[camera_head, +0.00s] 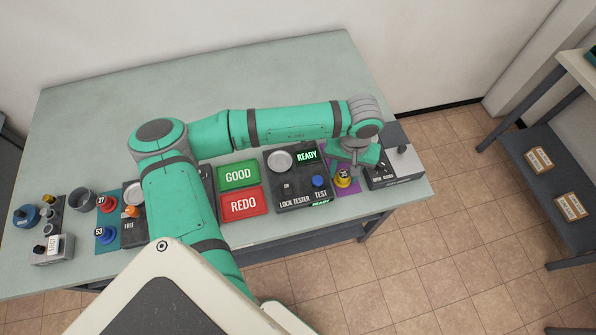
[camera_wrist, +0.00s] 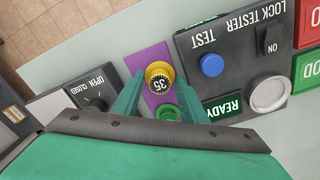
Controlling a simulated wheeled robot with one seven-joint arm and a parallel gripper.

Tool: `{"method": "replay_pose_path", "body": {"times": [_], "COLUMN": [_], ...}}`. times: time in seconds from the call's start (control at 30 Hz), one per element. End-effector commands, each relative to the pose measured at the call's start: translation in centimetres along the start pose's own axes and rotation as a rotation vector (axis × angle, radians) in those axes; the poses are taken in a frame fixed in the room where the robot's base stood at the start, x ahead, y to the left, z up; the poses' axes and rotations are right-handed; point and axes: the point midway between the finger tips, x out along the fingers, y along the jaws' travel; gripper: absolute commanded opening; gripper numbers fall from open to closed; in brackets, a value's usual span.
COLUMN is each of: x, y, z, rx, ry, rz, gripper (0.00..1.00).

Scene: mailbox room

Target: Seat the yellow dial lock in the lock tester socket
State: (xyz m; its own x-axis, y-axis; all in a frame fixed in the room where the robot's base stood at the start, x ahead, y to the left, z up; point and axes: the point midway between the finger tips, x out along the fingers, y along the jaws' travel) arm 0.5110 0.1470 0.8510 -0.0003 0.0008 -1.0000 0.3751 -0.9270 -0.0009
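The yellow dial lock (camera_head: 343,181) stands on a purple mat to the right of the lock tester. In the wrist view the yellow lock (camera_wrist: 159,76) shows a dark dial face marked 35. My gripper (camera_head: 350,161) is over the mat, pointing down. In the wrist view my gripper (camera_wrist: 160,92) is open, with one green finger on each side of the mat's middle and purple showing between the fingers and the lock. The lock tester (camera_head: 300,192) has a lit READY display, a blue TEST button and an ON switch. Its round silver socket (camera_wrist: 269,94) looks empty.
A green round piece (camera_wrist: 168,112) sits on the purple mat (camera_wrist: 150,52) near the yellow lock. An OPEN/CLOSED box (camera_head: 395,173) stands to the right. Green GOOD (camera_head: 238,175) and red REDO (camera_head: 244,204) trays lie left of the tester. The table's back is clear.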

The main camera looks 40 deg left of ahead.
Motion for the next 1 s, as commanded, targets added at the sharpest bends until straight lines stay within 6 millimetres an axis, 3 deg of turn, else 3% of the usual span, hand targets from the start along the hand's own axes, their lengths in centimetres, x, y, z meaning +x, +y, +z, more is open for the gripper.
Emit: {"method": "replay_pose_path", "body": {"times": [0.23, 0.37, 0.4, 1.0], "x": [0.0, 0.0, 0.0, -2.4], "y": [0.0, 0.0, 0.0, 0.0], "z": [0.0, 0.0, 0.0, 0.0], "rx": [0.000, 0.000, 0.000, -0.001], "ry": [0.000, 0.000, 0.000, 0.001], "rz": [0.001, 0.001, 0.001, 0.000], "gripper": [0.37, 0.06, 0.03, 0.03]}}
